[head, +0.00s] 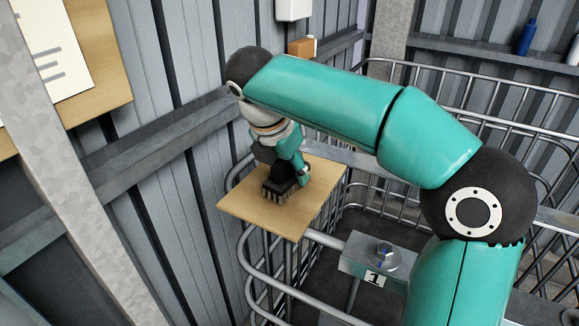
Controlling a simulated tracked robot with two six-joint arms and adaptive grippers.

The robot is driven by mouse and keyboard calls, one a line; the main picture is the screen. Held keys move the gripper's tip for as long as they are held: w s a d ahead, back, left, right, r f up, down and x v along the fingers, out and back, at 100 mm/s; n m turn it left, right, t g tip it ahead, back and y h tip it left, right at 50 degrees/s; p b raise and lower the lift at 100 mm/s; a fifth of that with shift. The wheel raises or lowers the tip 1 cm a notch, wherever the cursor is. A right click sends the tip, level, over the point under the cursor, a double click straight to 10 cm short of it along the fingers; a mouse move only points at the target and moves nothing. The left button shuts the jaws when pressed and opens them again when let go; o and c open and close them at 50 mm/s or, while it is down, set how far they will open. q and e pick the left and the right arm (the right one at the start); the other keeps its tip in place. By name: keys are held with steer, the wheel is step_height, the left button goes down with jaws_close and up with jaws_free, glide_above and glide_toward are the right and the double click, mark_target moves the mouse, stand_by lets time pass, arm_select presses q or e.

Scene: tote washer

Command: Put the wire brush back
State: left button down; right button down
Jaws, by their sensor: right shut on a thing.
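The wire brush (277,192) shows as a dark block with brownish bristles pointing down, over a light wooden board (246,212). My right gripper (284,176) reaches down over the board and is shut on the brush. The gripper and wrist hide the upper part of the brush. The bristles are at or very close to the board's surface; I cannot tell whether they touch. My left gripper is not in view.
Wire-rail cages (262,290) surround the board below and to the right. A corrugated wall (160,150) stands close on the left. A blue bottle (526,37) is at the top right.

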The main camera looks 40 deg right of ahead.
mark_target(283, 162)
steer(key=shift+c, duration=2.4)
jaws_free()
steer(key=shift+o, duration=0.3)
steer(key=o, duration=0.4)
steer(key=shift+p+v, duration=2.65)
steer(key=shift+v, duration=1.8)
